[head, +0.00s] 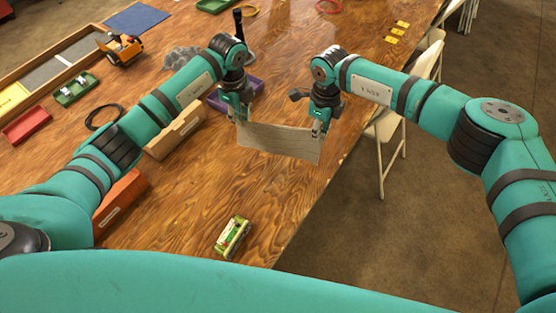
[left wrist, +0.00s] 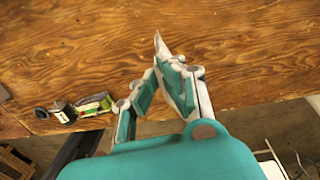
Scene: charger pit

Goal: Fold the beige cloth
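The beige cloth (head: 279,142) hangs between my two grippers in the head view, lifted above the wooden table near its right edge. My left gripper (head: 241,120) is shut on the cloth's upper left corner. My right gripper (head: 318,131) is at the cloth's upper right corner and appears shut on it. The cloth is spread in one panel, its lower edge hanging free. In the left wrist view the left gripper's fingers (left wrist: 160,65) meet at the tips, with a thin pale edge of the cloth (left wrist: 161,44) between them.
The wooden table (head: 190,200) has a green and white toy vehicle (head: 233,238) at the front. A cardboard box (head: 175,131), an orange box (head: 121,203) and a purple tray (head: 222,103) stand to the left. White chairs (head: 394,130) line the right edge. Table below the cloth looks clear.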

